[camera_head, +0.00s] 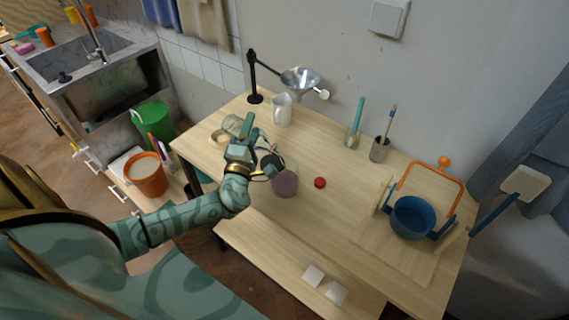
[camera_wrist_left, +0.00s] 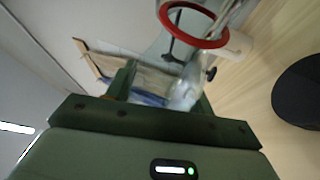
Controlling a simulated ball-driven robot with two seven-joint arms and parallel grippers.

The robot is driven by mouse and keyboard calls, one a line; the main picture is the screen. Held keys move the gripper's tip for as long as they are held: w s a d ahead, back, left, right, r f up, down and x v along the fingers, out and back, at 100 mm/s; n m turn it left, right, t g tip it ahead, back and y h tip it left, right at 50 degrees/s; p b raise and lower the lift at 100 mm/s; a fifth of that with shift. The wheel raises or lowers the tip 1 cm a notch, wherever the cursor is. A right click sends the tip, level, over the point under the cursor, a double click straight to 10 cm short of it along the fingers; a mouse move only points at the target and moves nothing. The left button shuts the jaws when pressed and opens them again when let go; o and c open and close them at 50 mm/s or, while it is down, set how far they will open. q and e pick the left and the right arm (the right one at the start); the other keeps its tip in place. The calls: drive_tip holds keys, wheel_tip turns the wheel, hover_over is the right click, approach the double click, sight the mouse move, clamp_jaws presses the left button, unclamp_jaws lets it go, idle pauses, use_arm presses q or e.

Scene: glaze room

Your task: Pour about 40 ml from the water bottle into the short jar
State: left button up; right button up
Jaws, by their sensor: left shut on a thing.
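My left gripper (camera_head: 247,128) is over the left part of the wooden table. In the left wrist view its two fingers (camera_wrist_left: 160,88) are shut on a clear, see-through thing (camera_wrist_left: 186,92), which looks like the water bottle. In the head view the clear body (camera_head: 231,124) shows beside the fingers, partly hidden by them, and looks tilted. Its water level cannot be made out. A short, wide see-through jar (camera_head: 286,182) with purplish contents stands on the table, right of my left wrist, which hides part of it. My right gripper is not in view.
A red cap (camera_head: 320,183) lies right of the jar. A white pitcher (camera_head: 282,110) and a metal funnel (camera_head: 300,78) on a black stand are behind. Brush holders (camera_head: 379,150) and a blue pot (camera_head: 411,219) stand to the right. The table's front middle is clear.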

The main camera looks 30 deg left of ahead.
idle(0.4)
use_arm(q)
drive_tip(key=shift+r+n, duration=0.1)
drive_tip(key=shift+n, duration=0.3)
wheel_tip(320, 180, up, 3)
drive_tip(key=n+p, duration=0.1)
drive_tip(key=n+g+p, duration=0.1)
drive_tip(key=p, duration=0.1)
drive_tip(key=shift+a+r+y, duration=0.15)
drive_tip(key=shift+y, duration=0.15)
drive_tip(key=shift+r+n+g+p, duration=0.3)
drive_tip(key=shift+n+p, duration=0.1)
drive_tip(key=shift+n, duration=0.2)
drive_tip(key=shift+d+f, duration=0.2)
drive_tip(key=shift+f, duration=0.2)
drive_tip(key=shift+s+d+n, duration=0.1)
drive_tip(key=shift+n, duration=0.4)
drive_tip(key=shift+f+n+g, duration=0.3)
drive_tip(key=shift+n+g, duration=0.1)
drive_tip(key=shift+g, duration=0.1)
drive_tip(key=shift+f, duration=0.2)
drive_tip(key=shift+d, duration=0.1)
